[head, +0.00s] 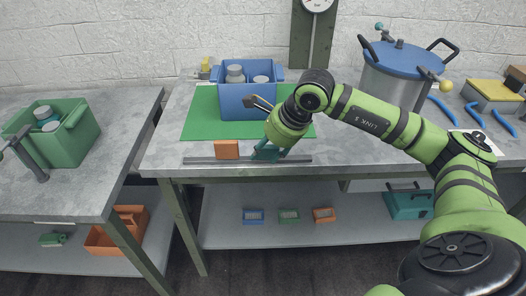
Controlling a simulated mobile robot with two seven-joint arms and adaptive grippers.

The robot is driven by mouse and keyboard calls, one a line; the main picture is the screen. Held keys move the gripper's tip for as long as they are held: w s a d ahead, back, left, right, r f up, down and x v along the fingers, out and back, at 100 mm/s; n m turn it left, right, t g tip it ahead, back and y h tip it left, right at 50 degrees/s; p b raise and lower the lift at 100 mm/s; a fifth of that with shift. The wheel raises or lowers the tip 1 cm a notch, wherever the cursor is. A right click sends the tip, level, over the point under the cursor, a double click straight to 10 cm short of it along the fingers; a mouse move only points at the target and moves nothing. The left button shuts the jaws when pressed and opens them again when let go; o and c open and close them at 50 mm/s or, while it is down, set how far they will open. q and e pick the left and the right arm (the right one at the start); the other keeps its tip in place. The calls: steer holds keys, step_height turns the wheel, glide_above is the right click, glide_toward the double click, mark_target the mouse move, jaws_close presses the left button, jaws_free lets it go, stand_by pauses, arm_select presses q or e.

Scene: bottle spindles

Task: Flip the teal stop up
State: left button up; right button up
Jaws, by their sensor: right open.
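The teal stop (265,153) is at the long grey rail (205,160) along the front of the middle bench, to the right of an orange block (227,149). My right gripper (262,125) reaches in from the right, at and just above the teal stop. It is open, with one dark finger raised toward the blue crate. The lower part of the gripper overlaps the stop, so I cannot tell whether they touch or how far the stop is tilted. My left gripper is not in view.
A blue crate (234,107) with bottles stands on a green mat (200,115) behind the rail. A large pot (385,88) with a blue lid stands right, behind my arm. A green crate (75,146) stands on the left bench. The rail's left end is clear.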

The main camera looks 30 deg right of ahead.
steer(key=shift+x, duration=1)
jaws_close()
steer(key=shift+w+r+g+y+p, duration=0.3)
steer(key=shift+g+p, duration=0.2)
steer(key=shift+p, duration=0.1)
steer(key=shift+w+d+f+m+g+y+p, duration=0.1)
steer(key=shift+w+d+m+g+y+p, duration=0.1)
steer(key=shift+m+g+y+p, duration=0.45)
steer(key=shift+n, duration=0.25)
jaws_free()
steer(key=shift+h, duration=0.25)
steer(key=shift+d, duration=0.1)
